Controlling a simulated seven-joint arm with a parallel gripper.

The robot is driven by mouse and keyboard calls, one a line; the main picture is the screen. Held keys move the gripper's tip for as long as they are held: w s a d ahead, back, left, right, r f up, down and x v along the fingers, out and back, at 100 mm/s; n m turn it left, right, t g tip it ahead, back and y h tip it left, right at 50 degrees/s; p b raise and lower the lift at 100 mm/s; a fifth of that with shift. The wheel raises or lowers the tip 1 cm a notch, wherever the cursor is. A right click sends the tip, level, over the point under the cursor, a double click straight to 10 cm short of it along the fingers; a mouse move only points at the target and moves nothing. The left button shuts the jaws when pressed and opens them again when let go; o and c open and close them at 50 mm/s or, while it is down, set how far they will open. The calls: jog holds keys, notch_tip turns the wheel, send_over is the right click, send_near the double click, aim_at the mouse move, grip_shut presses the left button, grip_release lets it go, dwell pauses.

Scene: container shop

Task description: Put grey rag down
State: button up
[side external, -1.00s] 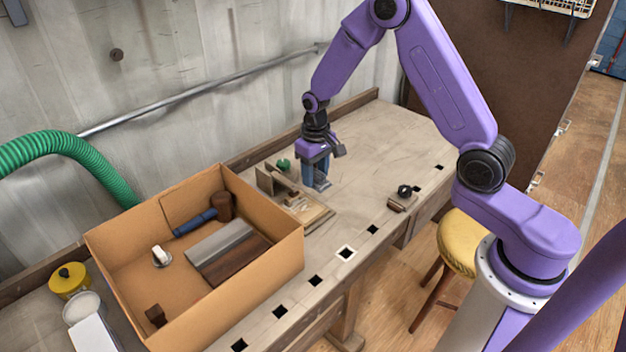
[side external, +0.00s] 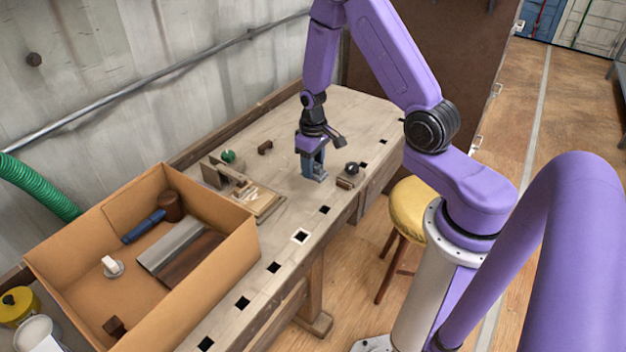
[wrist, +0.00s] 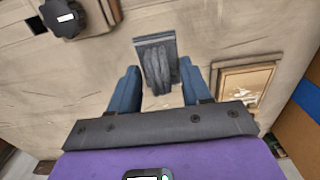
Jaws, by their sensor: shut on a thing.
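The grey rag (wrist: 158,66) is folded and hangs between the blue fingers of my gripper (wrist: 160,88) in the wrist view. In the side view, my gripper (side external: 314,170) points down over the right part of the workbench (side external: 350,120), shut on the rag (side external: 318,176). The rag is low at the bench top; I cannot tell whether it touches. It is partly hidden by the fingers in the side view.
A block with a black knob (side external: 350,172) is close to the right. A cardboard box (side external: 230,240) with tools stands farther left. Bench behind is clear.

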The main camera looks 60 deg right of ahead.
aim_at(313, 187)
jog(key=shift+f, duration=2.4)
jog(key=shift+f, duration=0.1)
jog(key=o, duration=0.9)
